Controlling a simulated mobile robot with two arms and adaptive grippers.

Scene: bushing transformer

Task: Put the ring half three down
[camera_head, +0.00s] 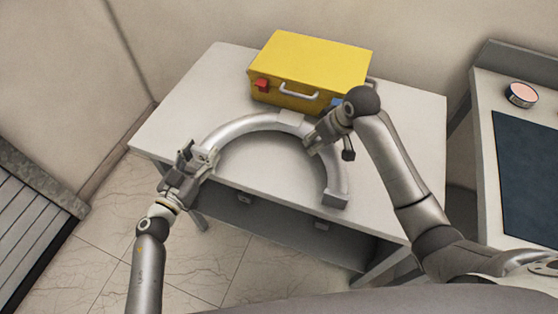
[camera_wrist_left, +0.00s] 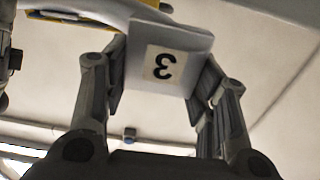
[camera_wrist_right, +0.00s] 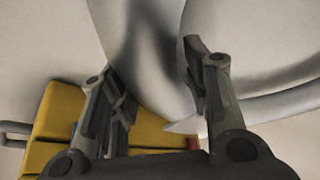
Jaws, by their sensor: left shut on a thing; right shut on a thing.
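The ring half three (camera_head: 245,124) is a thick light grey arc over the white table (camera_head: 385,115), its opening toward the table's front edge. I cannot tell whether it touches the tabletop. My left gripper (camera_head: 198,157) is shut on its left end, by the table's front left edge. In the left wrist view, the end plate with an upside-down "3" label (camera_wrist_left: 163,66) sits between the fingers (camera_wrist_left: 158,88). My right gripper (camera_head: 312,143) is shut on the arc's right part. In the right wrist view, the grey ring body (camera_wrist_right: 155,70) passes between the fingers, partly hidden.
A yellow toolbox (camera_head: 312,65) with a handle and red and blue parts stands on the table behind the arc. A second counter (camera_head: 485,125) at right carries a dark mat (camera_head: 530,170) and a small round tin (camera_head: 520,95). The table's left back area is clear.

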